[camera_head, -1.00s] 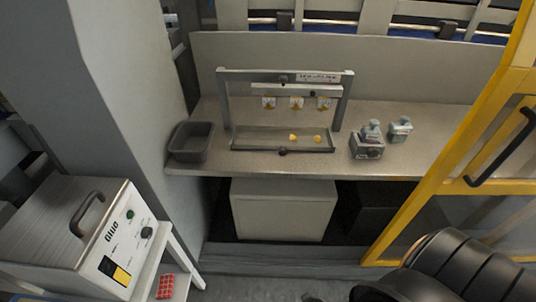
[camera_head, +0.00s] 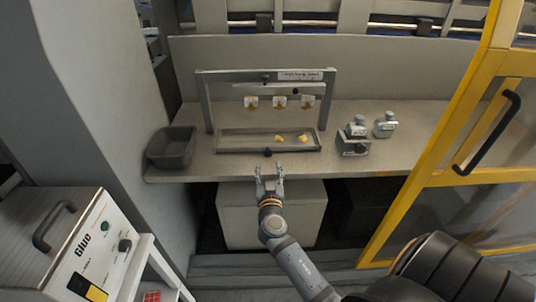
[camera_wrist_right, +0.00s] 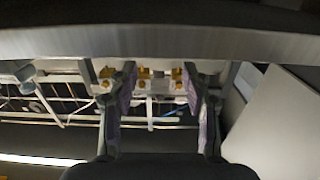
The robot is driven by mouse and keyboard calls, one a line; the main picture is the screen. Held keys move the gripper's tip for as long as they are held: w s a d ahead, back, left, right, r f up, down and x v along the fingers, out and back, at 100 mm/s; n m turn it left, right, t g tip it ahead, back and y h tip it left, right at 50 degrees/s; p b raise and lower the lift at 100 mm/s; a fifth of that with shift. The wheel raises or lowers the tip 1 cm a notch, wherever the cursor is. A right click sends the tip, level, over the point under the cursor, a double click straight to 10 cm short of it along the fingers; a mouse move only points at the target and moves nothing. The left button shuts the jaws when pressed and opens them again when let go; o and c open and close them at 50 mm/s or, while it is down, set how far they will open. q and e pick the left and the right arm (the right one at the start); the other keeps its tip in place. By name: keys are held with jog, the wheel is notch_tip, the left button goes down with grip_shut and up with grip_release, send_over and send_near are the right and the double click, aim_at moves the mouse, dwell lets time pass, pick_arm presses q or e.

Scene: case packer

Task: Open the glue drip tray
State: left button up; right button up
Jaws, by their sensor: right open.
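The glue drip tray (camera_head: 230,143) is a shallow grey tray on the counter under a small metal frame, with yellow glue blobs (camera_head: 279,138) in it. Its dark round knob (camera_head: 267,152) is at the middle of the front edge. My right gripper (camera_head: 269,170) is open and empty, just in front of and below the knob, apart from it. In the right wrist view, its two fingers (camera_wrist_right: 160,85) stand apart below the counter's edge (camera_wrist_right: 160,42). My left gripper is not in view.
The frame (camera_head: 265,77) carries several nozzles above the tray. A yellow-framed door (camera_head: 440,178) is at the right. A glue machine (camera_head: 75,245) is at the lower left.

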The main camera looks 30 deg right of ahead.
aim_at(268, 154)
jog(key=p+x, duration=0.1)
jog(key=x, duration=0.6)
grip_shut()
jog(key=shift+f, duration=0.1)
